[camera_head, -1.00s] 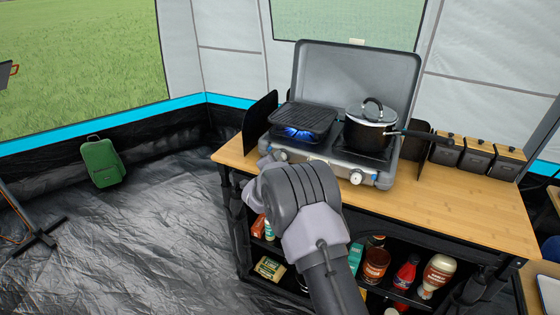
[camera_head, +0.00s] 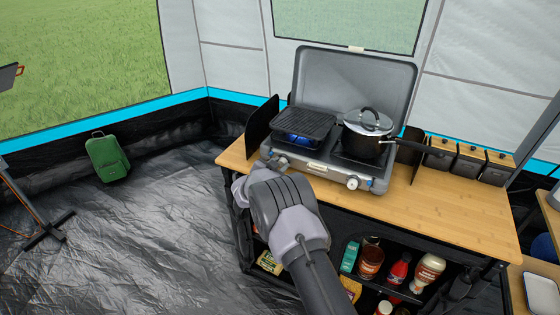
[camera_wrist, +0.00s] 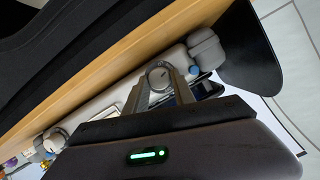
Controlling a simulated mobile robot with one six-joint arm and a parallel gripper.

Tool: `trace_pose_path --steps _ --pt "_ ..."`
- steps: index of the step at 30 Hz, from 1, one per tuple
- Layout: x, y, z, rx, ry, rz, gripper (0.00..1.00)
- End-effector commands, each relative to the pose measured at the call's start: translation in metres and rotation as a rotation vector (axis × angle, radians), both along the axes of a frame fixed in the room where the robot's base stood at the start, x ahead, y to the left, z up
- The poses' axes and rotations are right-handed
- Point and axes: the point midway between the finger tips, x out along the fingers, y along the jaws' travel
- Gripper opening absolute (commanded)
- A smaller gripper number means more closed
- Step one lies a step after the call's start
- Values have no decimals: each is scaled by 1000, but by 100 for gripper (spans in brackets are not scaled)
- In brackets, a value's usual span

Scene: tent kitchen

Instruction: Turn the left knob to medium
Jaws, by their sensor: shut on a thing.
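The left knob (camera_head: 282,162) sits on the front of the grey camping stove (camera_head: 330,176), below the ridged grill plate (camera_head: 303,125). A blue flame (camera_head: 298,138) burns under that plate. In the wrist view, the left knob (camera_wrist: 159,76) is a round grey dial between the ends of my gripper's fingers (camera_wrist: 160,88). My gripper is shut on it. In the head view, my gripper (camera_head: 244,185) is at the stove's front left; its fingertips are not clear there. The right knob (camera_head: 352,183) is apart from my gripper and also shows in the wrist view (camera_wrist: 55,140).
A lidded pot (camera_head: 367,140) stands on the right burner, its handle pointing right. Dark windscreens flank the stove. Several canisters (camera_head: 468,160) stand on the wooden counter (camera_head: 440,205). Bottles fill the shelf below. The floor to the left is mostly clear.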

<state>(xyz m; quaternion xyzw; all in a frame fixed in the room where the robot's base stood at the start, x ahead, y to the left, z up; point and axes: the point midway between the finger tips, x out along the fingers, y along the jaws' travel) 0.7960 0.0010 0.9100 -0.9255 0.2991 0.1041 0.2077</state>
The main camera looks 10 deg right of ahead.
Motion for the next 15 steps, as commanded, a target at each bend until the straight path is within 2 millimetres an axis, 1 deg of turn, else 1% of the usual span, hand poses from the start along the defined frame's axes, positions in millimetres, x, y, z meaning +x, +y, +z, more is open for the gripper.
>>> trace_pose_path --steps 6,15 --pt "0 0 0 -54 40 -1 0" --pt "0 1 0 -73 53 -1 0"
